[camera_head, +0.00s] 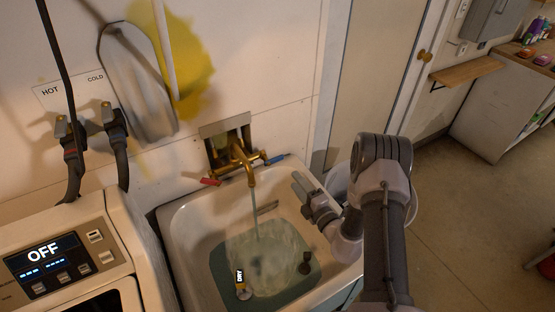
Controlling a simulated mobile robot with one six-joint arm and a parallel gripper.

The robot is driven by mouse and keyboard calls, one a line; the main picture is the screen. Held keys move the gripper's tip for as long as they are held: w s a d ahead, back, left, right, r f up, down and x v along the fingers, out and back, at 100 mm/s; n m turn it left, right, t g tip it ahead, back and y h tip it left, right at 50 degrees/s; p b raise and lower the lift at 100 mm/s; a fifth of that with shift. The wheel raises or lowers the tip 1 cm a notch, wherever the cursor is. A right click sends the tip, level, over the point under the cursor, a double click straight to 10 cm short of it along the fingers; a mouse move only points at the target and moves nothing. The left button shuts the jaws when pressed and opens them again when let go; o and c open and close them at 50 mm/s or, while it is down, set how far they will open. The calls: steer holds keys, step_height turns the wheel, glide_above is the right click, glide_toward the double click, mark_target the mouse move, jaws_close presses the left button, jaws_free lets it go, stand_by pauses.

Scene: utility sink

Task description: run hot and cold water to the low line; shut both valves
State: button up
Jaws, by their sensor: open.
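The utility sink (178,236) is below a brass faucet (238,160) on the wall. A stream of water (256,214) runs from the spout into the basin, and water (225,262) covers the bottom. The red hot valve handle (210,182) is on the left of the faucet and the blue cold valve handle (275,159) on the right. My gripper (298,188) is open and seems empty over the right side of the basin, apart from the blue handle, to its lower right. I cannot make out a low line clearly.
A dark stopper-like piece (305,263) and a small object labelled DRY (241,286) are in the basin. A washing machine (120,215) with a display reading OFF stands at left. Hoses (118,145) hang by the HOT and COLD labels. A bucket (340,179) stands right of the sink.

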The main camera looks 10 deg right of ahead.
mark_target(278, 160)
steer(key=b+x, duration=0.2)
steer(key=x, duration=1.1)
steer(key=shift+a, duration=0.1)
steer(key=shift+c, duration=0.2)
jaws_close()
